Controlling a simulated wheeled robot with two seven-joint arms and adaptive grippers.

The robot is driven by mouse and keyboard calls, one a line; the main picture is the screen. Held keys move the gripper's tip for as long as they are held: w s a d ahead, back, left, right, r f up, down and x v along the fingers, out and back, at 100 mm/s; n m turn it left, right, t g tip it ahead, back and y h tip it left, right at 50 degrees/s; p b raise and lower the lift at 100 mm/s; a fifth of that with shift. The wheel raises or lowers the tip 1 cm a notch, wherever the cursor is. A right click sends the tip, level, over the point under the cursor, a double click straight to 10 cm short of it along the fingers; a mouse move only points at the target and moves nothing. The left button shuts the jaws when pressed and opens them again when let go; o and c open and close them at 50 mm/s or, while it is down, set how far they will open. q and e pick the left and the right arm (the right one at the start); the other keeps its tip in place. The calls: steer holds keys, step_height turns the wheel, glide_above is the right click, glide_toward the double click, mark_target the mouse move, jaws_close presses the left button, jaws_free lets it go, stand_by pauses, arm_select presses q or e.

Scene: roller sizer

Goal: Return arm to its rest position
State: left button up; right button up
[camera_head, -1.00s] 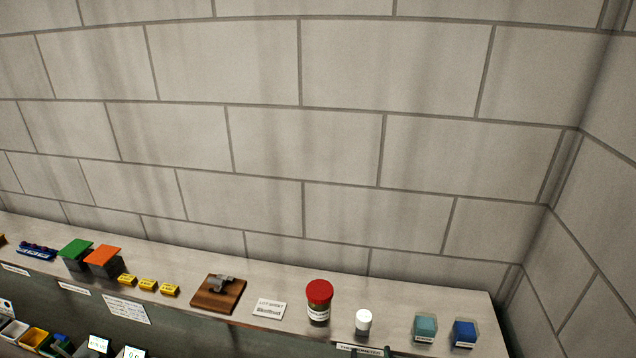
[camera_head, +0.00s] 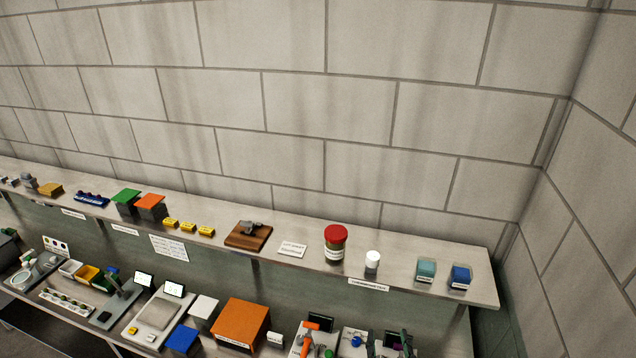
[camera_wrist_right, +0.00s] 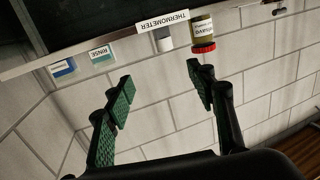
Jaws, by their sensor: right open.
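My right gripper (camera_wrist_right: 160,80) fills the lower part of the right wrist view. Its two dark fingers with green ribbed pads stand wide apart, and nothing is between them. Most of the right arm is out of the picture. My left gripper shows in neither view.
A long shelf (camera_head: 300,265) against the block wall bears a red-capped jar (camera_head: 335,248), a white-capped bottle (camera_head: 372,262) and teal (camera_head: 426,270) and blue (camera_head: 460,277) containers. A lower bench holds an orange box (camera_head: 241,322) and several tools. A side wall stands at right.

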steer(key=s+d+f+m+g+h, duration=0.1)
steer(key=s+d+f+g, duration=0.2)
steer(key=d+f, duration=0.4)
steer(key=s+d+f+g+h, duration=0.1)
steer(key=s+d+f+g, duration=0.25)
steer(key=d+f, duration=0.35)
steer(key=s+d+f+n+g+y, duration=0.2)
steer(key=s+d+f+g, duration=0.2)
steer(key=s+f+g, duration=0.7)
steer(key=s+a+f+t+b, duration=0.15)
steer(key=f+b, duration=0.25)
steer(key=f, duration=1.4)
steer(key=s+f+t+b, duration=0.1)
steer(key=s+f+b, duration=0.2)
steer(key=f, duration=1.4)
arm_select(q)
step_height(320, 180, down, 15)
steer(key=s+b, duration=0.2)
steer(key=b, duration=0.5)
steer(key=shift+b, duration=0.3)
arm_select(e)
steer(key=s+f, duration=1)
steer(key=f, duration=0.4)
steer(key=s+f+g, duration=0.1)
steer(key=s+f, duration=0.9)
steer(key=f, duration=0.4)
steer(key=shift+s+n+g, duration=0.3)
steer(key=shift+s+n, duration=0.1)
